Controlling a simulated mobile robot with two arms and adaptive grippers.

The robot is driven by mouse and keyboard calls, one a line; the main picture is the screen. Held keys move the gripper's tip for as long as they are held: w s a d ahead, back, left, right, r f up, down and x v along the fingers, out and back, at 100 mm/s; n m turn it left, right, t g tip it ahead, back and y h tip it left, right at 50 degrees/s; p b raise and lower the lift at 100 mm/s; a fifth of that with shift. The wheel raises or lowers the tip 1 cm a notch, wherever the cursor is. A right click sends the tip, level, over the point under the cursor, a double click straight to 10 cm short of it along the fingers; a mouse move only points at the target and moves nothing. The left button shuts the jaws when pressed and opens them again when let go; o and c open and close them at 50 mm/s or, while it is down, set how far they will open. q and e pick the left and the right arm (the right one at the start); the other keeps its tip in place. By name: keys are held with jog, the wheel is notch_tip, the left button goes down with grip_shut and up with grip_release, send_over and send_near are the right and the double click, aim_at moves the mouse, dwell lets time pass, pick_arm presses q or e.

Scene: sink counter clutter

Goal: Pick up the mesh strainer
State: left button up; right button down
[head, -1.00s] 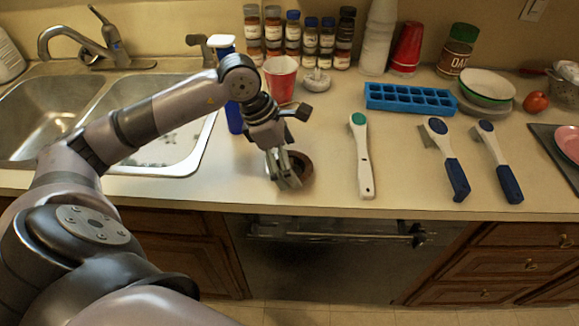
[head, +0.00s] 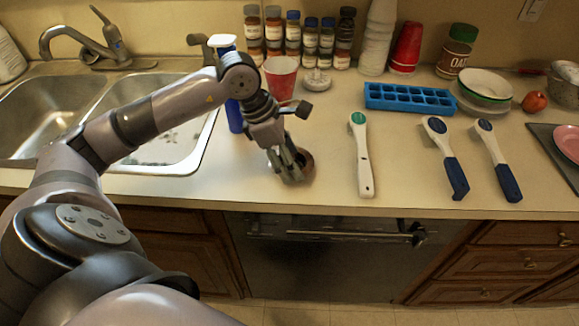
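A grey mesh-like metal bowl (head: 563,88), which looks like the mesh strainer, sits at the far right edge of the counter and is partly cut off by the frame. My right gripper is not in view.
A double sink (head: 207,140) is on the left. A red cup (head: 281,88), a blue ice tray (head: 408,88), stacked bowls (head: 487,84) and a tomato (head: 535,102) stand farther back. A white-handled brush (head: 364,165) and two blue-handled brushes (head: 454,172) lie at the right front.

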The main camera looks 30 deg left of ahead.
pick_arm(q)
jog(key=shift+s+a+f, duration=0.1)
jog(key=shift+s+f, duration=0.05)
jog(key=shift+f, duration=0.25)
jog(key=shift+c, duration=0.5)
jog(key=shift+r, duration=0.15)
